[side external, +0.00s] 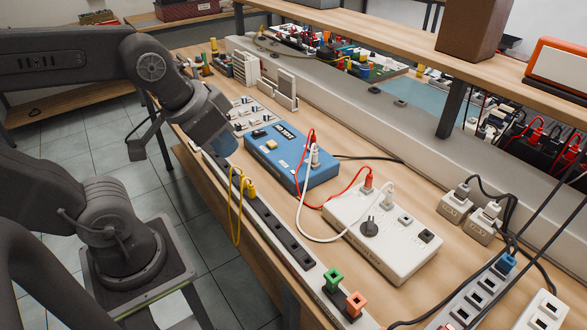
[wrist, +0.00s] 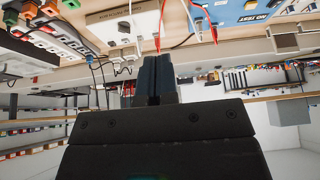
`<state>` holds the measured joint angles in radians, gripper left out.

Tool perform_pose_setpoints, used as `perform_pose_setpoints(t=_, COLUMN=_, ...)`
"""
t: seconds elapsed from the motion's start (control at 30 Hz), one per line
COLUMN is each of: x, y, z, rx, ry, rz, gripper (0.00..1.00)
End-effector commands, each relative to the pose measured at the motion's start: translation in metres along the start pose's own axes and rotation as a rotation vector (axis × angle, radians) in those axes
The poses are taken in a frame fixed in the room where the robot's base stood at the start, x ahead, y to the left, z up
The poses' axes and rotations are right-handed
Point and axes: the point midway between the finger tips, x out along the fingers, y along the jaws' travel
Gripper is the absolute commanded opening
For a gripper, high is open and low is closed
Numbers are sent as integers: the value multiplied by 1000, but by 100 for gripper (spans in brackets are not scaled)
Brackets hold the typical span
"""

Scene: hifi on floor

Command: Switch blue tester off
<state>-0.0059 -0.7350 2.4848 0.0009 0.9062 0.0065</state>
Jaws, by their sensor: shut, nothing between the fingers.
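The blue tester (side external: 283,172) lies on the bench in the middle of the side view. It has a dark label strip and a small black switch (side external: 259,133) near its far left end; I cannot tell the switch's position. Red and white cables are plugged into its right end. Part of the tester (wrist: 228,14) also shows at the top right of the wrist view, upside down. My gripper (wrist: 154,78) is shut and empty, its fingers side by side. In the side view its fingertips are not clear; the wrist is left of the tester's left end.
A white socket box (side external: 385,240) stands right of the tester, joined by the cables. A long power strip (side external: 272,222) with a yellow cable (side external: 237,205) runs along the front edge. White switch blocks (side external: 245,112) stand behind. A wooden shelf (side external: 420,50) hangs above the back.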

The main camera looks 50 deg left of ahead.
Motion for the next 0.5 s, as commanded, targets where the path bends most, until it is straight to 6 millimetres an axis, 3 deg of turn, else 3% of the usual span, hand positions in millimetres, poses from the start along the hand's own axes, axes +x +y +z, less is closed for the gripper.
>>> perform_pose_setpoints(t=0.27, x=1, y=-27, z=-58, rx=8, ry=-103, rz=-47, gripper=0)
perform_pose_setpoints(t=0.5, x=18, y=-72, z=-121, rx=19, ry=-228, rz=-79, gripper=0)
